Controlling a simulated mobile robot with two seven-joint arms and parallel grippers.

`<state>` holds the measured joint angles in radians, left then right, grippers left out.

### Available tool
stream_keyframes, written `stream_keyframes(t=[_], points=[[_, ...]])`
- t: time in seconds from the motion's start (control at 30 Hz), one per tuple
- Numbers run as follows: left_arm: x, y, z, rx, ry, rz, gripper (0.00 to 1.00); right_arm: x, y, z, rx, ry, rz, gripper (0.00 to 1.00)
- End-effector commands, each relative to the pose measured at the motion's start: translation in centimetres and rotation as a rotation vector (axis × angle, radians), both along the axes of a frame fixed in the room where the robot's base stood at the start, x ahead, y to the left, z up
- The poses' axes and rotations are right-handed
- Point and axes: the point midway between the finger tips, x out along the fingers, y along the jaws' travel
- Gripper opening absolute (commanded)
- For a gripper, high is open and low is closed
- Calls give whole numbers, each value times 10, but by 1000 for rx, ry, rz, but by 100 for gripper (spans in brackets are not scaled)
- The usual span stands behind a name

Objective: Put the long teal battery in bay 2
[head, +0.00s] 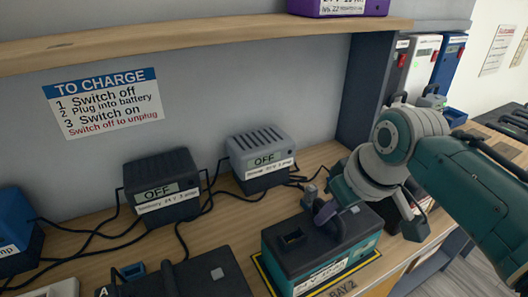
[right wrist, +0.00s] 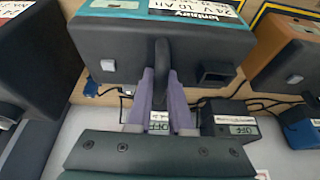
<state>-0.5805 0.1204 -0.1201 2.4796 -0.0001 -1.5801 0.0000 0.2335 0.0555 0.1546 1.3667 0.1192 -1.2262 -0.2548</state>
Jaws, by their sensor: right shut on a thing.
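The teal battery (head: 280,248) has a teal body, a dark top with a handle and socket, and a white label. It stands within the yellow-edged outline marked BAY 2 (head: 343,288); whether its base touches the shelf is hard to tell. My right gripper (head: 326,211) is shut on its handle from above. In the right wrist view, the purple fingers (right wrist: 162,85) lie on both sides of the dark handle. My left gripper is not in view.
A dark charger (head: 158,172) and a grey charger (head: 260,150), both reading OFF, stand behind with loose black cables. A blue charger (head: 14,230) is at left. A wooden shelf (head: 200,40) runs above.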

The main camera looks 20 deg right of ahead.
Motion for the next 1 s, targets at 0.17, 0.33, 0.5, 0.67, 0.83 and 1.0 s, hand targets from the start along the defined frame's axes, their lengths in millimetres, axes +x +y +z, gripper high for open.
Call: stream_keyframes(t=[0.17,0.33,0.5,0.67,0.83,1.0], points=[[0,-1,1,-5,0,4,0,3,0,2,0,-11,1,0],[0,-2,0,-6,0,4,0,0,1,-2,1,0,1,21],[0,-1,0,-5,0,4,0,0,1,-1,1,-1,1,40],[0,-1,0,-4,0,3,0,0,1,-1,1,-1,0,48],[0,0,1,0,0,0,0,0,1,0,1,-1,0,48],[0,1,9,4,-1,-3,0,-5,-1,16,0,-2,0,48]])
